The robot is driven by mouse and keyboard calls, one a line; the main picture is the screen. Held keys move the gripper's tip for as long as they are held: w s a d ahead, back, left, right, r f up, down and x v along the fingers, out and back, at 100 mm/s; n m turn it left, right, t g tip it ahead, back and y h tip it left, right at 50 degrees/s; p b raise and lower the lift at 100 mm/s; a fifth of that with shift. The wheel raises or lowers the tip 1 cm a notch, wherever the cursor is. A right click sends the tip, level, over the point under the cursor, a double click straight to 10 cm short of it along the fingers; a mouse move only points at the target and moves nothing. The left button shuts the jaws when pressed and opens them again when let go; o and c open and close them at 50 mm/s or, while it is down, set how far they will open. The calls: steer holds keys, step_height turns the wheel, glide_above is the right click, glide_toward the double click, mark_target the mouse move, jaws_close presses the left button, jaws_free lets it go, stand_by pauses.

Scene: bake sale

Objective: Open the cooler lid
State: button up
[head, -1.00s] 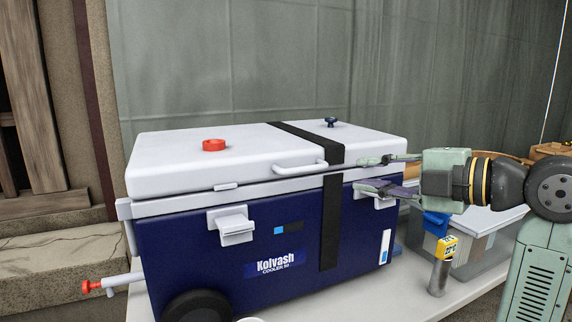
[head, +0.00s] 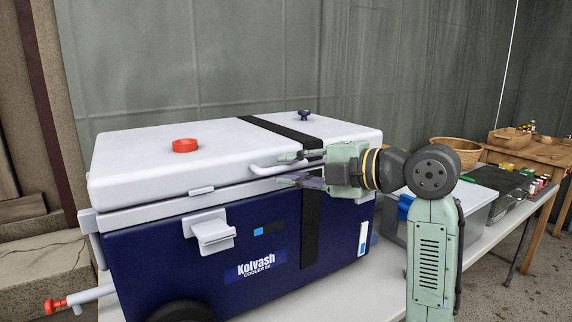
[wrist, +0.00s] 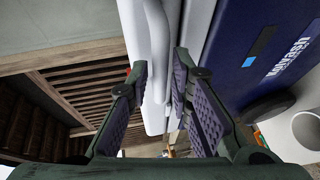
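The blue cooler (head: 215,262) has a white lid (head: 140,155) lying down over its body. A white bar handle (head: 262,170) sticks out from the lid's front edge, left of the black strap (head: 311,225). My gripper (head: 285,169) is level with the handle, its fingers spread one above the other around the handle's right part. In the wrist view the handle (wrist: 158,35) lies between the two open fingers, with a gap beside it. Whether either finger touches it cannot be told. A white latch (head: 210,230) sits on the cooler's front.
A red cap (head: 185,145) and a dark knob (head: 304,115) sit on the lid. A clear storage box (head: 468,207) stands right of the cooler on the white table. A wooden table (head: 528,160) with baskets is farther right. A wall stands behind.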

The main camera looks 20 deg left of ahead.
steer(key=shift+x, duration=0.8)
steer(key=shift+c, duration=0.4)
jaws_close()
